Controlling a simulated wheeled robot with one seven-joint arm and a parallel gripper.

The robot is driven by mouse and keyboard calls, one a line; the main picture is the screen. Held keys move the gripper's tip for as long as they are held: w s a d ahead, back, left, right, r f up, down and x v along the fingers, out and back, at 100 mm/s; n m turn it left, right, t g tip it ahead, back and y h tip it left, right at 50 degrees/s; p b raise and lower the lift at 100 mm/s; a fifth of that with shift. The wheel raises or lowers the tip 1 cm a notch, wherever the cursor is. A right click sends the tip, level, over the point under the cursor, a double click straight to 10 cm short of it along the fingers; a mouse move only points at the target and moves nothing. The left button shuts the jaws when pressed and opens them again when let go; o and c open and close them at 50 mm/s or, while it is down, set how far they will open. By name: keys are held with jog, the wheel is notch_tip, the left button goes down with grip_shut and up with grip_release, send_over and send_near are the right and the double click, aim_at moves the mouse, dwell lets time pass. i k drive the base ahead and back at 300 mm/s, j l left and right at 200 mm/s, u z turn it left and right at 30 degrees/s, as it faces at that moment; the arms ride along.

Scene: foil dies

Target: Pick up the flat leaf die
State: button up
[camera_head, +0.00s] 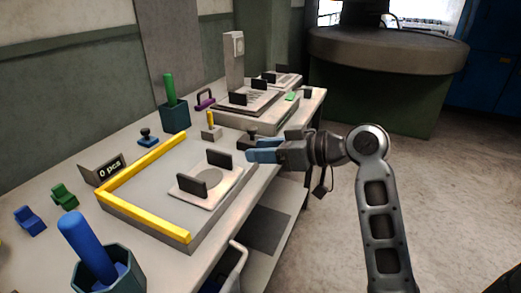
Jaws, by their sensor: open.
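A light flat plate (205,199) with two upright black grips and a round grey patch lies on the yellow-edged platform, near the table's right edge. Another plate (249,104) with two black grips sits on a raised block farther back, and a similar one (286,80) lies behind it. I cannot tell from their faces which is the flat leaf die. My gripper (255,149) comes in from the right, with blue fingers pointing left. It is open and appears empty, above the table edge behind the platform. It is apart from the near plate.
A yellow rail (145,214) edges the platform. A dark knobbed tool (245,131) sits near my fingertips, beside a small block with a yellow peg (211,120). Cups holding a green (169,88) and a blue rod (86,243) stand left. The floor at right is free.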

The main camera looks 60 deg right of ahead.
aim_at(251, 99)
jog(key=i+l+u, duration=0.15)
jog(key=l, duration=0.5)
jog(key=i+l+u, duration=0.2)
jog(key=l, duration=0.45)
jog(key=l+u, duration=0.15)
jog(key=l, duration=0.5)
